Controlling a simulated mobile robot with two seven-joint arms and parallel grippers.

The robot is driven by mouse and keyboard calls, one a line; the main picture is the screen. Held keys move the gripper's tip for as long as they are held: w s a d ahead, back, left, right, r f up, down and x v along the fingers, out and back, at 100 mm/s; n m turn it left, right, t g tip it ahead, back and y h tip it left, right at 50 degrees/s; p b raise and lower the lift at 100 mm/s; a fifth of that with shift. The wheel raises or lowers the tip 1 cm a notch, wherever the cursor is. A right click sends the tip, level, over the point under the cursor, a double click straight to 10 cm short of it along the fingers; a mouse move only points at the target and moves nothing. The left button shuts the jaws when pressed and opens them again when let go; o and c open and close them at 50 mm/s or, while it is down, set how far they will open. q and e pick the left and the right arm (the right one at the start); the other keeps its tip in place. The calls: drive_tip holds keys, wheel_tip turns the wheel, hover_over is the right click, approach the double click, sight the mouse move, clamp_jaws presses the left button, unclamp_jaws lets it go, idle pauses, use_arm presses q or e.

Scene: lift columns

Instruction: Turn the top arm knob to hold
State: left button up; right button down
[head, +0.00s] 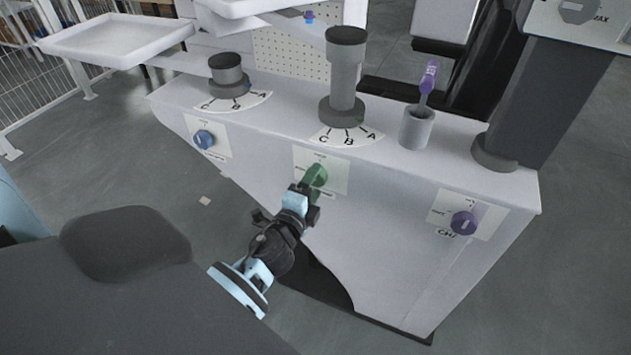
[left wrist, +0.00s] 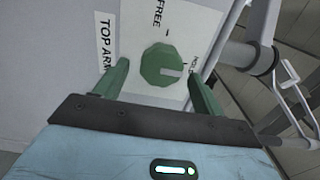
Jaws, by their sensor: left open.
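The top arm knob (left wrist: 162,64) is green and sits on a white plate (left wrist: 205,20) on the console front. The plate reads "FREE" and, partly hidden, "HOLD"; a "TOP ARM" label (left wrist: 104,45) is beside it. The pale mark on the knob points towards the HOLD side. In the head view the knob (head: 318,172) is partly covered by my left gripper (head: 312,186). In the left wrist view the gripper (left wrist: 158,72) is open, with one green finger on each side of the knob and gaps between. I cannot tell how deep the fingers reach. My right gripper is not seen.
A blue knob (head: 204,139) is to the left on the console and a purple knob (head: 464,222) to the right. Dark columns (head: 346,75) and a grey cup (head: 416,128) with a purple-handled tool stand on top. Open floor lies at the left.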

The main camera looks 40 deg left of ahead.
use_arm(q)
drive_tip(key=v, duration=0.6)
drive_tip(key=shift+b, duration=0.3)
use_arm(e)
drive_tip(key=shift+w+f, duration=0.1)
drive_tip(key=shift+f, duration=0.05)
use_arm(q)
drive_tip(key=shift+s+d, duration=0.1)
